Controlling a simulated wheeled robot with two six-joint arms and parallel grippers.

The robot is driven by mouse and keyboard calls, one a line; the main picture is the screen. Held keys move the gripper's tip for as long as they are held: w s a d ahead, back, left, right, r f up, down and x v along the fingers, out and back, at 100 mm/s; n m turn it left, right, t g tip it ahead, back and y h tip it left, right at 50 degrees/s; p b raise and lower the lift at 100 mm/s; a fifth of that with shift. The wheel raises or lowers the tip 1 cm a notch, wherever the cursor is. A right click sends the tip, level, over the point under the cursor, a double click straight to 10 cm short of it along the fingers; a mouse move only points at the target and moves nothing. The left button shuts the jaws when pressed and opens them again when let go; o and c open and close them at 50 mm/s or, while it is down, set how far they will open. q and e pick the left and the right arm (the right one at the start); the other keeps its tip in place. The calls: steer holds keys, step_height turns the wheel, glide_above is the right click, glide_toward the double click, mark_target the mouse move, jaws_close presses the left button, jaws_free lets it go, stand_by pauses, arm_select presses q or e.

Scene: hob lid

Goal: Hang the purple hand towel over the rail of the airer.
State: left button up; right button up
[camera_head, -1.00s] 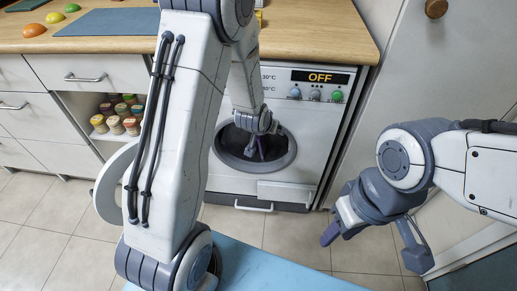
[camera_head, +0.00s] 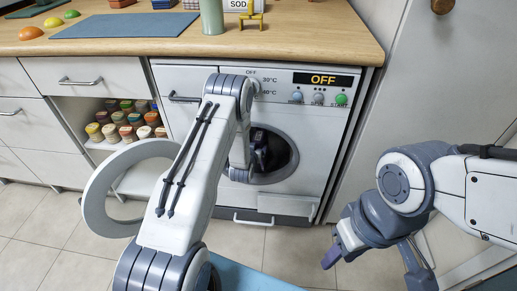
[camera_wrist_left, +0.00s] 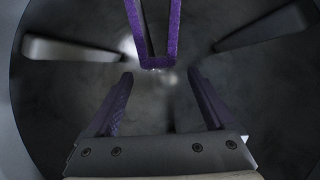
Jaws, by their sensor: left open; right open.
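My left gripper (camera_wrist_left: 160,82) is open, with one finger on each side below the strip's lower end. I cannot tell how far the strip is from the fingers in depth. In the head view my left gripper (camera_head: 259,155) is inside the washer's round opening, dark and partly hidden. My right gripper (camera_head: 375,262) is open and empty above the floor at the right. The airer is not in view.
The washing machine (camera_head: 300,110) stands under the wooden worktop (camera_head: 300,35). Its round door (camera_head: 97,195) is swung open to the left, beside my left arm. Drum paddles (camera_wrist_left: 70,52) stick out inside the drum. Spice jars (camera_head: 120,120) fill a shelf left of the washer.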

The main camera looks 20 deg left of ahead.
mark_target(258, 137)
arm_select(q)
steer(key=x, duration=0.2)
steer(key=b+x, duration=0.1)
steer(key=x, duration=0.1)
steer(key=b+x, duration=0.1)
steer(key=x, duration=0.1)
steer(key=shift+w+r, duration=0.1)
steer(key=shift+r, duration=0.2)
jaws_close()
